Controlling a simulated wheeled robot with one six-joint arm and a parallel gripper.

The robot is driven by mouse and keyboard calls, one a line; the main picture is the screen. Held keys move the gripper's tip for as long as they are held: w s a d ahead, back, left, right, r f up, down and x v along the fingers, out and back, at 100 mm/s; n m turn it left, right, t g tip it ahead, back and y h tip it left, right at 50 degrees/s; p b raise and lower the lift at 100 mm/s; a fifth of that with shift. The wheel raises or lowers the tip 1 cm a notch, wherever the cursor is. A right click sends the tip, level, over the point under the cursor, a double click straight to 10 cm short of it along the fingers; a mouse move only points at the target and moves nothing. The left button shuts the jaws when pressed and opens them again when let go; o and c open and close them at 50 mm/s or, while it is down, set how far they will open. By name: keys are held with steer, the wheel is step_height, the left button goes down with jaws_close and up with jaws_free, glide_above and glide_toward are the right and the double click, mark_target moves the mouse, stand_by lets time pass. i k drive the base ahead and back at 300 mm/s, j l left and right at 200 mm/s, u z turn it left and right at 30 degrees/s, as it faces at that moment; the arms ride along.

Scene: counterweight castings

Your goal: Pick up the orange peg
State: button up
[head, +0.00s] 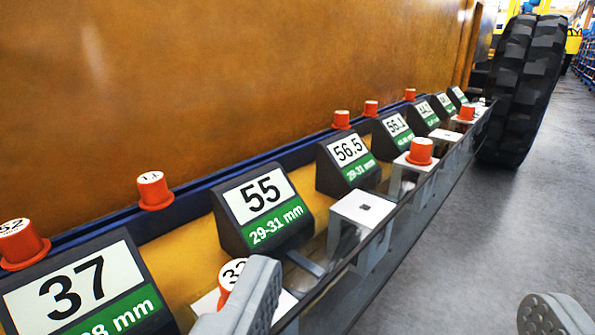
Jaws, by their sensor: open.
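Several orange pegs with white numbered tops are in view; I cannot tell which one is meant. The nearest front peg (230,272) stands on a pale block and is partly hidden behind my left finger. Other front pegs are farther along, one on a pale block (420,151) and a small far one (467,112). Along the back blue rail are a peg at the left edge (20,245), a peg behind the 55 sign (153,190) and smaller ones (342,120). My gripper (400,308) is open and empty, its fingers wide apart at the lower edge.
Black sign blocks reading 37 (85,285), 55 (262,205) and 56.5 (348,157) line the shelf. A block with no peg (362,210) stands right of the 55 sign. A brown panel (200,80) rises behind; grey floor (480,250) is clear at right; a large tyre (520,90) stands beyond.

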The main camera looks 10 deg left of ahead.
mark_target(21, 247)
steer(key=u, duration=1.35)
